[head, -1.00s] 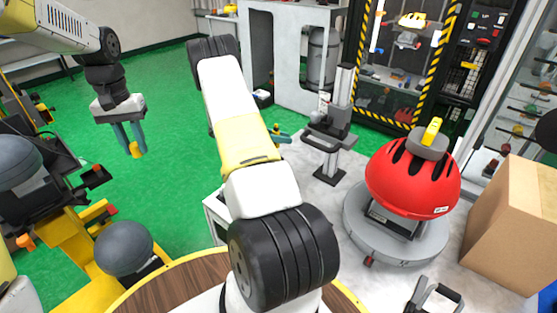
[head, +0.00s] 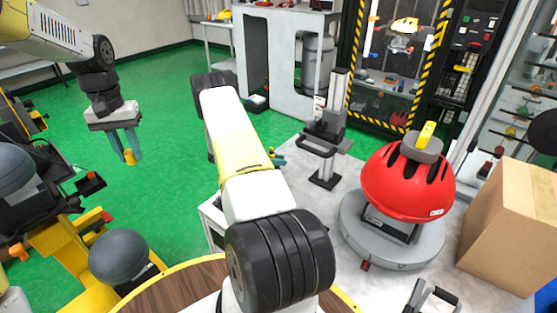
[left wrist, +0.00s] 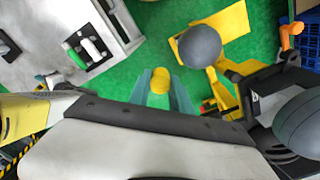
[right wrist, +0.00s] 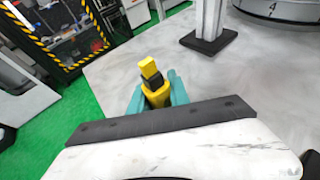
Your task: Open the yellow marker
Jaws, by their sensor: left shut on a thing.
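My left gripper (head: 127,150) hangs over the green floor at the left of the head view. It is shut on a small yellow cap-like piece (left wrist: 160,80), which also shows in the head view (head: 129,157). My right gripper (right wrist: 157,88) is shut on the yellow marker (right wrist: 157,98), whose black collar and yellow tip stick up between the teal fingers. In the head view the right gripper (head: 277,158) is mostly hidden behind my right arm. The marker and the yellow piece are well apart.
A red helmet (head: 405,185) sits on a round grey stand (head: 385,240) at the right, beside a cardboard box (head: 515,225). A black and grey post (head: 328,135) stands beyond the right gripper. Yellow equipment (head: 60,240) lies at lower left. Green floor between the grippers looks open.

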